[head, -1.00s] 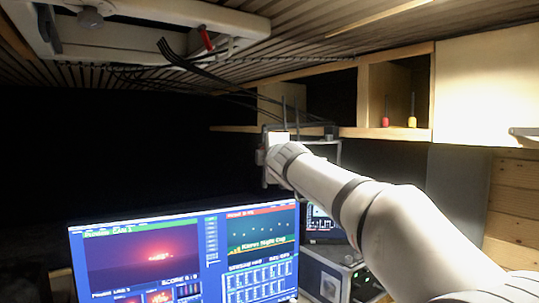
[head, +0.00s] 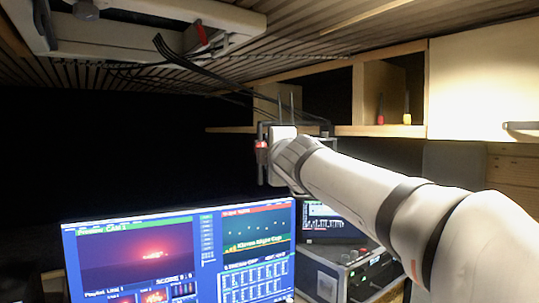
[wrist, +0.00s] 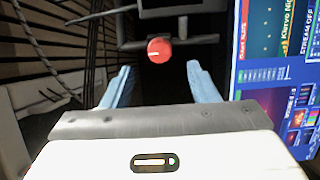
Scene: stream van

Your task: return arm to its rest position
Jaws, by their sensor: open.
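My arm (head: 350,185) reaches from the lower right of the head view up toward the shelf, above the right part of the big monitor. Its white wrist end (head: 283,136) is beside a dark frame, and my fingertips are hard to make out there. In the wrist view my gripper (wrist: 159,68) is open, with two pale blue fingers apart and nothing between them. A red knob (wrist: 159,50) on a dark bar shows beyond the fingertips, apart from them. A small red spot (head: 261,144) also shows beside the wrist end in the head view.
A large lit monitor (head: 180,255) stands below the arm. A grey equipment case (head: 335,275) and a smaller screen (head: 332,222) are under it. A wooden shelf (head: 375,131) holds red and yellow-handled tools. Cables (head: 180,57) hang from the ceiling.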

